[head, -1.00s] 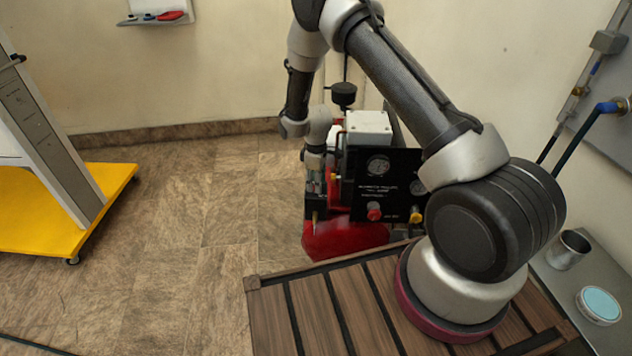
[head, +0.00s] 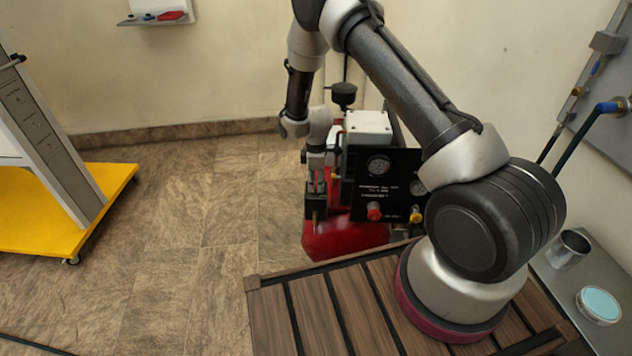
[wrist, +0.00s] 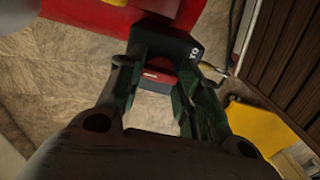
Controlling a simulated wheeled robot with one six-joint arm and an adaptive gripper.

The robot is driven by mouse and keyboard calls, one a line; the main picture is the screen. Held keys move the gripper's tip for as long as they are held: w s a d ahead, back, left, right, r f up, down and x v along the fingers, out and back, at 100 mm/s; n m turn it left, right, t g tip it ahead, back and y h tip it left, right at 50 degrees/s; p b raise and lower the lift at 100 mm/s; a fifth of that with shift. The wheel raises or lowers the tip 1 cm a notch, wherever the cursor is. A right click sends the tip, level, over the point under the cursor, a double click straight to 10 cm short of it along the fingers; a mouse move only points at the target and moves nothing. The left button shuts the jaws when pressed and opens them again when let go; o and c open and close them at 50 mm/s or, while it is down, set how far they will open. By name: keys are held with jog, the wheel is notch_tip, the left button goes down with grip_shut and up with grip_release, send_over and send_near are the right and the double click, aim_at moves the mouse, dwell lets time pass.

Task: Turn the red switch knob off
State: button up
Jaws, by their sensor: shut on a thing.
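The red switch knob (wrist: 158,77) shows in the wrist view as a small red piece on a black switch box (wrist: 150,48) with white marking. My gripper (wrist: 163,80) has its two greenish fingers on either side of the knob and is shut on it. The fingers hide part of the knob and box. In the head view my gripper (head: 316,212) points down at the left side of the red compressor tank (head: 345,238). The knob between the fingers cannot be made out there.
A black gauge panel (head: 383,187) with a separate red knob (head: 374,212) and a yellow one (head: 416,214) stands just right of my gripper. A slatted wooden surface (head: 310,310) lies in front. The tiled floor to the left is open, up to a yellow-based stand (head: 40,225).

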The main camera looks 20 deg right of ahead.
aim_at(316, 184)
jog(key=o, duration=1)
notch_tip(316, 184, up, 12)
